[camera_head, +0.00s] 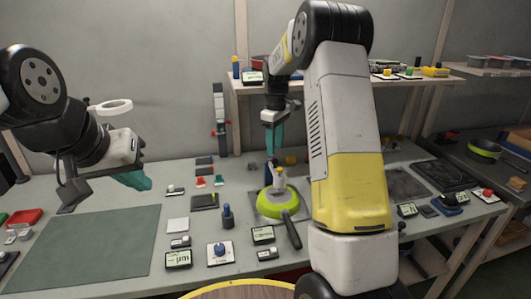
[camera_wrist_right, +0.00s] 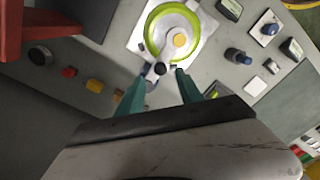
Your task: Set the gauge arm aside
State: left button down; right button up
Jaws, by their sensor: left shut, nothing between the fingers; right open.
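A green-rimmed pan (camera_head: 280,203) with a dark handle sits on a light square plate (camera_head: 262,217) on the bench. A small pale fitting with a yellow top (camera_head: 280,180) stands over the pan; I take it as part of the gauge arm, but its shape is unclear. In the right wrist view the pan (camera_wrist_right: 151,42) lies just beyond the fingertips, with a dark round knob (camera_wrist_right: 160,68) at its near rim. My right gripper (camera_head: 273,140) points down above the pan's back edge; in its wrist view it is open and straddles the knob's near side (camera_wrist_right: 162,84). My left gripper (camera_head: 136,181) is shut and empty over the left bench.
A green mat (camera_head: 95,246) covers the left front of the bench and is clear. A raised shelf (camera_head: 330,83) is behind.

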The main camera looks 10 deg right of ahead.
aim_at(274, 166)
notch_tip(274, 166, down, 5)
jog(key=shift+f, duration=0.1)
dwell(0.3)
grip_shut()
dwell(1.3)
